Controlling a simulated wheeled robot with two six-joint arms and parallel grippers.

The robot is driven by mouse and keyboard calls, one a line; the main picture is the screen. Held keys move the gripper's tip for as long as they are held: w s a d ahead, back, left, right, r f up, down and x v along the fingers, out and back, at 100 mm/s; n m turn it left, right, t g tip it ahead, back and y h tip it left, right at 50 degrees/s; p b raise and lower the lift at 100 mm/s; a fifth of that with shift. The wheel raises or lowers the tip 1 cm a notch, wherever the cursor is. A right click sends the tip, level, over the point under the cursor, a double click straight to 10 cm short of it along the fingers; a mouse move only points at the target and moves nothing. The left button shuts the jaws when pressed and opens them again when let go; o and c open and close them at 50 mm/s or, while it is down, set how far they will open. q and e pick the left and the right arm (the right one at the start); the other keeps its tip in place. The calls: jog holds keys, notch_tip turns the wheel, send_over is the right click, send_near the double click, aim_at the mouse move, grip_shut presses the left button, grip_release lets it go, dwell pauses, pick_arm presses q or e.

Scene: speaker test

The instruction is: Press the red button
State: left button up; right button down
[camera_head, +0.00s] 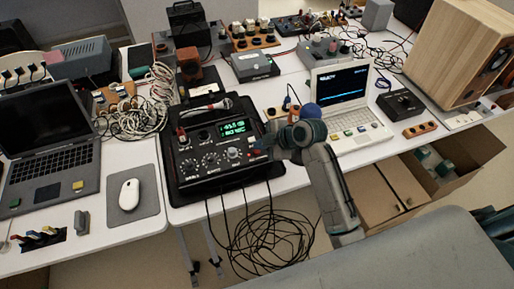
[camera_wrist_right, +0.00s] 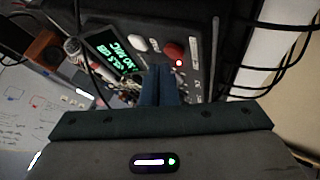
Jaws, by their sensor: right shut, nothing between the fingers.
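The red button (camera_wrist_right: 173,50) is a round red knob on the black device's panel in the right wrist view, beside a pale knob and a small lit red lamp. The black device (camera_head: 190,184), with a green lit display (camera_head: 233,127) and several knobs, stands at the table's front edge. My right gripper (camera_wrist_right: 161,70) is shut and empty, its fingertips over the panel close to the red button. I cannot tell whether they touch it. In the head view, my right gripper (camera_head: 264,148) is at the device's right side and hides part of the panel. My left gripper is not in view.
A white laptop (camera_head: 353,125) stands right of the device, close behind my right arm. A white mouse (camera_head: 129,194) lies on a grey pad at the left, near a dark laptop (camera_head: 50,170). Black cables (camera_head: 262,238) hang below the front edge. A wooden speaker (camera_head: 452,50) stands at right.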

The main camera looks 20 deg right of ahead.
jog(key=shift+r, duration=0.35)
notch_tip(320, 180, up, 6)
jog(key=p, duration=0.5)
jog(key=shift+p, duration=0.35)
